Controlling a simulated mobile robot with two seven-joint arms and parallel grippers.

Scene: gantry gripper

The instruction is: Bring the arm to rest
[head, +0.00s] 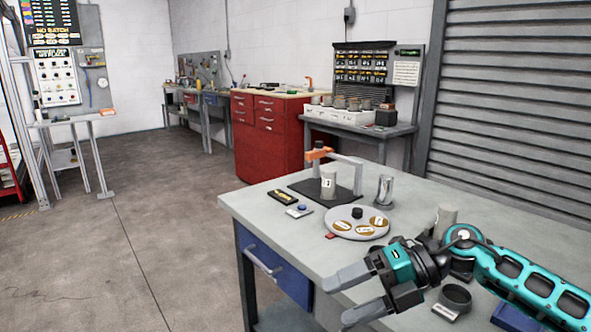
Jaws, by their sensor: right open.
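My right arm (530,285) is teal and black and comes in from the lower right over the workbench. My right gripper (336,302) points left at the front edge of the bench. Its two grey fingers are spread apart with nothing between them. My left gripper is not in view. Behind the right gripper, a round grey tray (341,229) with several labelled discs lies on the bench. A grey cylinder (328,185) marked with a label stands on a black base under an orange-and-grey gantry frame (345,160).
A metal cylinder (384,190) stands right of the gantry. Another cylinder (445,220) stands behind my arm. A dark round cup (456,298) and a blue bin (515,316) are near the arm. The workbench (260,205) has clear surface at its left; open floor (130,240) lies beyond.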

